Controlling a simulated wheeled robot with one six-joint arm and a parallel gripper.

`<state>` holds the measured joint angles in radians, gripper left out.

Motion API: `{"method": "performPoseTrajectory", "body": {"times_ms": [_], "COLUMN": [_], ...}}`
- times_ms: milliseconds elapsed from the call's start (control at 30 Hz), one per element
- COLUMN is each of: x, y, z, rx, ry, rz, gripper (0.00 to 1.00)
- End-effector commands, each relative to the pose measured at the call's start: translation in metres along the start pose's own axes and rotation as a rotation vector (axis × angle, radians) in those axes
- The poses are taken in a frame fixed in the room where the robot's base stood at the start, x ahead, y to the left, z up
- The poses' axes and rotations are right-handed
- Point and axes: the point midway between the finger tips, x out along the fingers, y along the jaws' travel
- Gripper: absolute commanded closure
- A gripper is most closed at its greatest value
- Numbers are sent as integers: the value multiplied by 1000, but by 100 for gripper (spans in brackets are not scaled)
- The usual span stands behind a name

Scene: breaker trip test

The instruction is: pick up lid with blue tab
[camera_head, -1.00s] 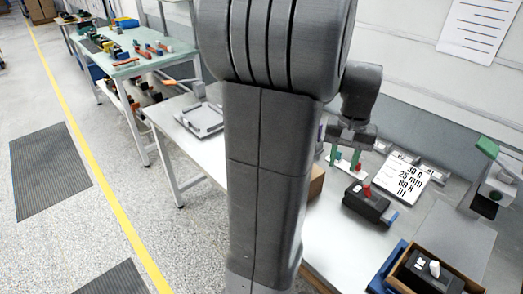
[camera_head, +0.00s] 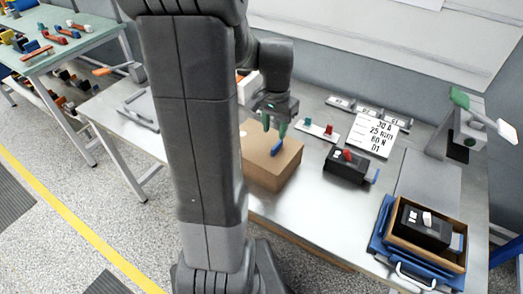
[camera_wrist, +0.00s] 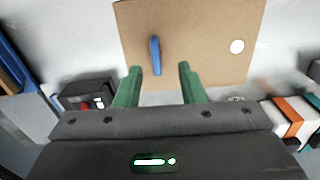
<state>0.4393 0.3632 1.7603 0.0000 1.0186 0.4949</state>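The lid (camera_head: 262,150) is a flat brown panel on top of a cardboard box on the bench, with a blue tab (camera_head: 279,146) standing up from it. In the wrist view the lid (camera_wrist: 200,65) fills the upper middle, with the upright blue tab (camera_wrist: 155,55) left of centre and a white round spot on the right. My gripper (camera_head: 273,124) is above the box, close to the tab.
A black breaker (camera_head: 346,165) with a red switch stands right of the box. A white card (camera_head: 373,134) with black text lies behind it. Another black breaker (camera_head: 424,226) sits in a box on a blue tray at the right. A grey stand (camera_head: 466,132) is at back right.

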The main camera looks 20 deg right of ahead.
Motion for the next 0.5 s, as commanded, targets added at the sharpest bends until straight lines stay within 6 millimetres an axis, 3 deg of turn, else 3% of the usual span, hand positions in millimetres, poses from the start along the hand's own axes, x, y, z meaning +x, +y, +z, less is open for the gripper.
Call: {"method": "performPoseTrajectory", "body": {"times_ms": [267, 500], "x": [20, 51], "y": [3, 7], "z": [-3, -9], "rx": [1, -1], "ry": [-3, -3], "rz": [1, 2], "gripper": [64, 64]}}
